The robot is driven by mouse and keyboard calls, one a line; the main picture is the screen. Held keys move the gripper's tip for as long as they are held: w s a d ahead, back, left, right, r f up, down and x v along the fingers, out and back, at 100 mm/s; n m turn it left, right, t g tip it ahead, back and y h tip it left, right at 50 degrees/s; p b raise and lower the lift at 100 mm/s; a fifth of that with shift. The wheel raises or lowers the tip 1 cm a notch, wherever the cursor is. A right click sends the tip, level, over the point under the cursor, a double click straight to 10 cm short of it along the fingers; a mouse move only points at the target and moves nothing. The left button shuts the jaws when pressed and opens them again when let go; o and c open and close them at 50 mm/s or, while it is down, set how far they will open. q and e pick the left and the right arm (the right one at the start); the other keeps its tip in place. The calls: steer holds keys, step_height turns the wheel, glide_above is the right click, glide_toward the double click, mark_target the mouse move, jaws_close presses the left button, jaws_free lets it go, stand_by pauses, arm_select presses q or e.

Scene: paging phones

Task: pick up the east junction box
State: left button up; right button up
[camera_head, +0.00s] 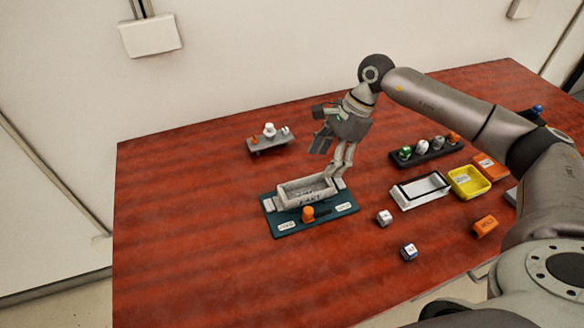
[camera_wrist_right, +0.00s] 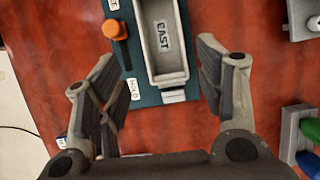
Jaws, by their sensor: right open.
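The east junction box is a light grey, open-topped box (camera_head: 296,200) on a teal base plate (camera_head: 284,226). An orange knob (camera_head: 308,213) is on the plate in front of it. In the right wrist view the box (camera_wrist_right: 183,45) shows its EAST label inside, and the orange knob (camera_wrist_right: 115,29) is left of it. My right gripper (camera_head: 336,168) is above the box's back right end, open and empty. In the wrist view its fingers (camera_wrist_right: 157,58) are spread on either side of the box's near end, apart from it. My left gripper is not in view.
A grey stand (camera_head: 270,146) with small parts is behind. To the right are a dark rack (camera_head: 430,156) with coloured knobs, a white tray (camera_head: 420,202), a yellow bin (camera_head: 468,190) and orange boxes (camera_head: 486,226). Small cubes (camera_head: 384,218) lie in front. The table's left is clear.

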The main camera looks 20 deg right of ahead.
mark_target(306, 187)
steer(key=p+x, duration=0.1)
steer(key=x, duration=0.3)
steer(key=shift+a+f, duration=0.15)
steer(key=shift+a+f+p, duration=0.15)
steer(key=shift+f+p, duration=0.15)
steer(key=shift+f, duration=0.05)
steer(key=shift+w+a+f, duration=0.1)
steer(key=shift+a+f, duration=0.05)
steer(key=shift+f, duration=0.05)
steer(key=p+x, duration=0.1)
steer(key=x, duration=0.1)
steer(key=p+x, duration=0.1)
steer(key=x, duration=0.1)
steer(key=shift+a+p, duration=0.3)
steer(key=shift+a, duration=0.1)
steer(key=shift+w+f, duration=0.1)
steer(key=shift+f, duration=0.15)
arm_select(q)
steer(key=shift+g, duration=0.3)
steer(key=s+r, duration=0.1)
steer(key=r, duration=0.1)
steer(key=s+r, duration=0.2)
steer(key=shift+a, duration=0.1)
arm_select(e)
steer(key=c, duration=0.9)
